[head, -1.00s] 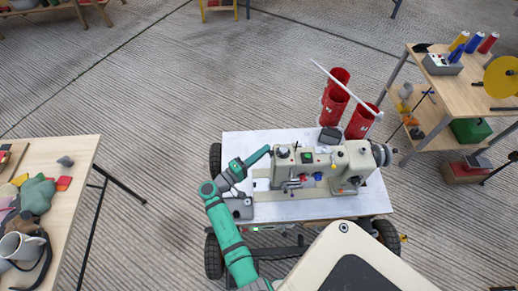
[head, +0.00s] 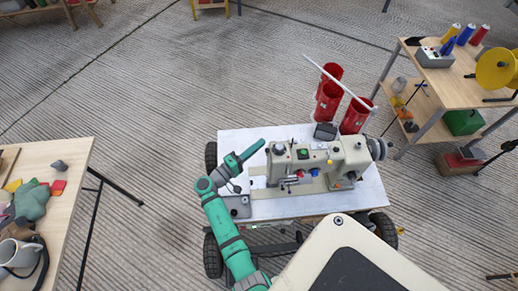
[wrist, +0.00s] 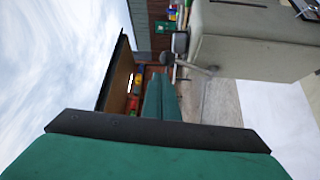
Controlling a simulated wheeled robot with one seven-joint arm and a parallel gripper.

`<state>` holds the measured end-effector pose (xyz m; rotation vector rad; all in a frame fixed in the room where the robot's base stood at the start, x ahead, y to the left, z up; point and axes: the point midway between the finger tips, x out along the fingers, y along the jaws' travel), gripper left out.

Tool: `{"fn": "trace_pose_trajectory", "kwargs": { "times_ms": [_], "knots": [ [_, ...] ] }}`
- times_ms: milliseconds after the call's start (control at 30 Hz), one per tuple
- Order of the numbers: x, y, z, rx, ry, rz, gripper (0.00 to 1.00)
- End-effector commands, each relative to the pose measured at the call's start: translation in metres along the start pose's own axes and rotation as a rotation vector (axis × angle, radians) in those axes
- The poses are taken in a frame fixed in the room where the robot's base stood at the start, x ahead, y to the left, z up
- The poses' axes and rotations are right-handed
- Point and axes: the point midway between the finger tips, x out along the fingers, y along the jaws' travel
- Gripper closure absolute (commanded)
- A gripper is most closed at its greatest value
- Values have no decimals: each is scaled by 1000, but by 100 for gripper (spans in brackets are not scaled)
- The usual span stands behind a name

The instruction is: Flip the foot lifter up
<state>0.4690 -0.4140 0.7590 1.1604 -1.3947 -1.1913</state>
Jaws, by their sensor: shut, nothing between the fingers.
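The beige sewing machine (head: 346,156) stands on a white-topped wheeled table (head: 359,200). Its head end, with small red and blue parts, faces left in the head view. The machine's beige body (wrist: 255,45) fills the upper right of the wrist view. A small grey lever with a rounded end (wrist: 200,68) sticks out beside it; I cannot tell surely whether it is the foot lifter. My green gripper (head: 258,147) is shut and empty, just left of the machine's head. Its fingers also show in the wrist view (wrist: 161,98). Whether it touches the machine is unclear.
Red cylindrical containers (head: 327,102) and a long white rod (head: 340,83) are behind the machine. A grey box (head: 238,206) lies on the white table's left end. A cluttered wooden table (head: 72,180) is at left, thread shelves (head: 445,88) at right. Ribbed floor lies between.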

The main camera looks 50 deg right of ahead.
Motion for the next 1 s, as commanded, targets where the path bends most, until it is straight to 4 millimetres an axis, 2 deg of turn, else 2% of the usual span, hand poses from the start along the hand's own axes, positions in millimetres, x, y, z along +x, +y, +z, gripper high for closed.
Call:
{"fn": "trace_pose_trajectory", "kwargs": {
  "times_ms": [100, 300, 500, 733, 1000],
  "knots": [
    [4, 6, -19, 3, 8, 0, 100],
    [-46, -1, -19, 1, 17, -1, 100],
    [-70, -6, -14, 0, -2, 1, 100],
    [-89, -8, -14, 1, -1, 0, 100],
    [-95, -8, -17, 2, 7, 0, 100]
  ]
}}
